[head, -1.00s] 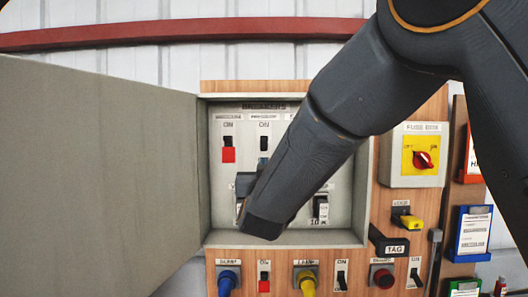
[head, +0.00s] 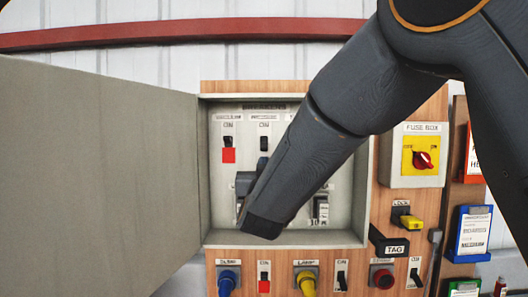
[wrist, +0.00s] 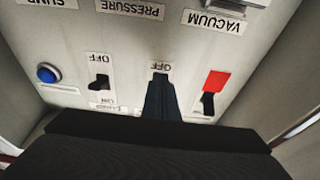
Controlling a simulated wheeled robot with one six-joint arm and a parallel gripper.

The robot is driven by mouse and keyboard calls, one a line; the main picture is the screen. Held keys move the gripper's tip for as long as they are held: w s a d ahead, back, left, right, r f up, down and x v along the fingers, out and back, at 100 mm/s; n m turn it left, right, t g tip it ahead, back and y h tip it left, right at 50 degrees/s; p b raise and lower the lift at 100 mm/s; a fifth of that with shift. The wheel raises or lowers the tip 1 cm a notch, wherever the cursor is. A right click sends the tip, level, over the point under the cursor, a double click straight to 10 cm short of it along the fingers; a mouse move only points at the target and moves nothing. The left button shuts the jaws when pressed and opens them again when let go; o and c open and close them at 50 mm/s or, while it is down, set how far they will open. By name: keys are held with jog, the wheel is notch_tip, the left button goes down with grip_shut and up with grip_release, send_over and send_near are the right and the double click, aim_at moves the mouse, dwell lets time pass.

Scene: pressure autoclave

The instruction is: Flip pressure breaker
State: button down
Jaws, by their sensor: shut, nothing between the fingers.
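The open breaker box (head: 360,190) holds a panel with rows of switches. The top middle breaker (head: 263,143) has a black lever and an ON label above it; its small name label is blurred, perhaps PRESSURE. My gripper (head: 263,166) is shut and empty, just below that lever in the head view; I cannot tell whether they touch. In the wrist view, which is upside down, my gripper (wrist: 160,82) points at the panel at an OFF label (wrist: 160,66) and hides what lies behind it. A PRESSURE label (wrist: 130,8) is at the top there.
A breaker with a red tag (head: 228,154) is left of the gripper, and another black switch (wrist: 98,82) is on the other side. The box door (head: 100,170) stands open at left. The box's lower rim (head: 290,238) runs below my arm. A fuse box (head: 413,150) is at right.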

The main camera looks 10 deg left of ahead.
jog(key=shift+r+p, duration=0.45)
jog(key=shift+r, duration=0.5)
jog(key=shift+r+p, duration=0.35)
jog(key=shift+r, duration=0.45)
jog(key=shift+s, duration=0.1)
jog(key=shift+f+b+v, duration=0.25)
jog(key=shift+b+v, duration=0.1)
jog(key=shift+v, duration=1.15)
send_near(264, 150)
jog(key=shift+s+d+r, duration=0.1)
jog(key=shift+s+r, duration=0.35)
jog(key=shift+s, duration=0.15)
